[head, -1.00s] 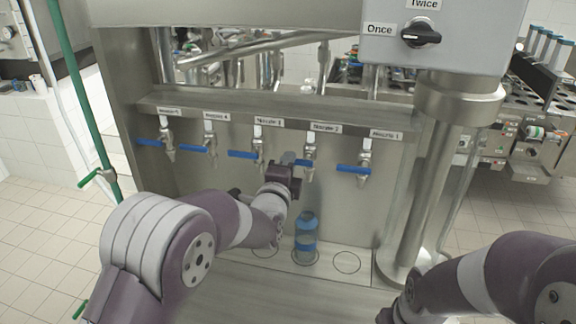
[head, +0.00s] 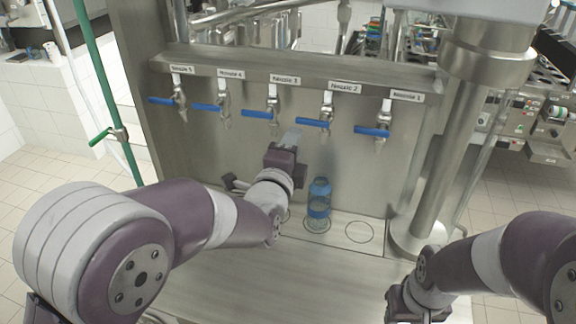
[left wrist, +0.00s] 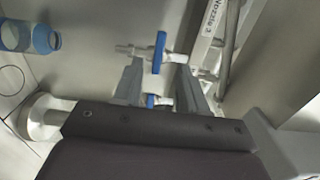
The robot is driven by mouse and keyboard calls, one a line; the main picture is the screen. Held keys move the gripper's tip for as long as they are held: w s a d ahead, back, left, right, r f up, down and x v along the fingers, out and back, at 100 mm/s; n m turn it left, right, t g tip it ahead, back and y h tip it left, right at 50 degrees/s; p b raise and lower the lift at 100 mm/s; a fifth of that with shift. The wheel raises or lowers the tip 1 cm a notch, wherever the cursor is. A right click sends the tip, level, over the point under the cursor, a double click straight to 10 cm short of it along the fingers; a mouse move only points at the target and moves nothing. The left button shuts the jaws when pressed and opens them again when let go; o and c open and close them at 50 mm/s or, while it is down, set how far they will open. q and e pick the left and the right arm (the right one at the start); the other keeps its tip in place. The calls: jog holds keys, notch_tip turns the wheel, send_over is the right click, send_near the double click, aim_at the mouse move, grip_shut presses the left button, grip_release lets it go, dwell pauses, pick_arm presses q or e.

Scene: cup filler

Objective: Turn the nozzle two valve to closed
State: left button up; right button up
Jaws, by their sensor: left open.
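The nozzle two valve (head: 327,112) is on the steel panel under its label, with its blue handle (head: 313,123) lying sideways, pointing left. My left gripper (head: 291,138) is below and slightly left of that handle, apart from it and empty. In the left wrist view my left gripper (left wrist: 160,82) has its two fingers spread. A blue handle (left wrist: 160,52) shows beyond the fingertips there, and a second one is partly seen between the fingers; I cannot tell their numbers surely. My right gripper (head: 414,300) is low at the right; its jaws are unclear.
Other valves with blue handles flank it, including nozzle three (head: 272,108) and nozzle one (head: 381,127). A blue bottle (head: 318,205) stands below nozzle two. A steel column (head: 440,150) rises at the right. The counter in front is clear.

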pick_arm(q)
jog(key=s, duration=0.2)
jog(key=s+b, duration=0.1)
jog(key=s, duration=0.1)
jog(key=shift+a, duration=0.4)
jog(key=s+a+f+n+g+y, duration=0.1)
jog(key=s+f+n+g, duration=0.4)
jog(key=f, duration=0.3)
jog(key=s+a+f+n+g, duration=0.2)
jog(key=s+f+n+g, duration=0.25)
jog(key=f+n, duration=0.3)
jog(key=s+a+f+n+g+y, duration=0.2)
jog(key=s+a+f+n+g, duration=0.4)
jog(key=s+a, duration=0.4)
jog(key=shift+s+a+f+n+g+b, duration=0.15)
jog(key=shift+f+n+g+b, duration=0.25)
jog(key=shift+n, duration=0.45)
